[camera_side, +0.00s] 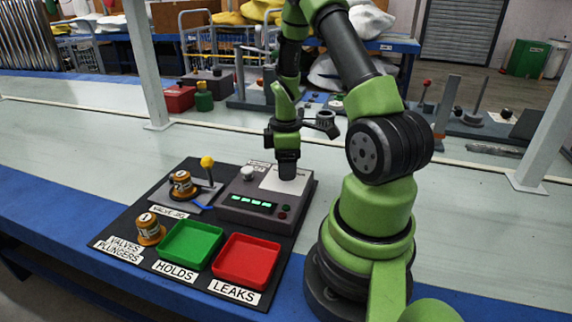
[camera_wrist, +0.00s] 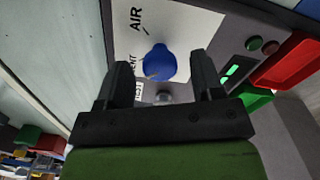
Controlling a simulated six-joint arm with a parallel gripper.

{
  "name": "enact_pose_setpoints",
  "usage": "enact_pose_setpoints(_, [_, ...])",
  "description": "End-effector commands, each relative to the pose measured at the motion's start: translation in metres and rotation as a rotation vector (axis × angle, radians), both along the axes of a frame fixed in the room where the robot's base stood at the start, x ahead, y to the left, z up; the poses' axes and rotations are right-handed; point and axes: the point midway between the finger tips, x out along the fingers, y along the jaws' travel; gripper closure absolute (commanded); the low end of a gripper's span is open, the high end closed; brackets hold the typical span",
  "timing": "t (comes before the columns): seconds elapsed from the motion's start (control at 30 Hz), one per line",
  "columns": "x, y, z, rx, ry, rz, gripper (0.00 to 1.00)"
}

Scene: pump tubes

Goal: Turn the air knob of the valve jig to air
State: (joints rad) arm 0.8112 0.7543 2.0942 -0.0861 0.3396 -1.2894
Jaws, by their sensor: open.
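The blue air knob (camera_wrist: 160,64) sits on a white plate (camera_wrist: 190,25) marked AIR and VENT. I cannot tell for sure which mark it points to. In the side view the plate (camera_side: 280,183) lies on the grey box, and my gripper hides the knob. My gripper (camera_side: 288,172) points down over the plate. In the wrist view my gripper (camera_wrist: 163,74) is open, with one finger on each side of the knob and a gap to both. Whether the fingertips reach down to its height is unclear. The valve jig (camera_side: 190,190) with its yellow-tipped lever stands left of the box.
The grey box (camera_side: 240,208) has a white button (camera_side: 248,173) and green lights. In front lie a green tray (camera_side: 190,243), a red tray (camera_side: 246,261) and an orange-brown valve (camera_side: 150,230). Another valve (camera_side: 182,184) sits on the jig.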

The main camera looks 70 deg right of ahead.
Motion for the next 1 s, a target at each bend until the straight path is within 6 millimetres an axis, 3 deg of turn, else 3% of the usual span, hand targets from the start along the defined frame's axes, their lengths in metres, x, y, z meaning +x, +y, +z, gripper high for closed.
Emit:
enact_pose_setpoints(0.33, [0.0001,-0.0001,-0.0049,-0.001,-0.001,-0.001,0.39])
enact_pose_setpoints(0.57, [0.0001,-0.0001,-0.0047,-0.001,0.0,-0.001,0.88])
enact_pose_setpoints(1.0, [0.0001,-0.0001,-0.0045,-0.001,0.0,-0.083,0.88])
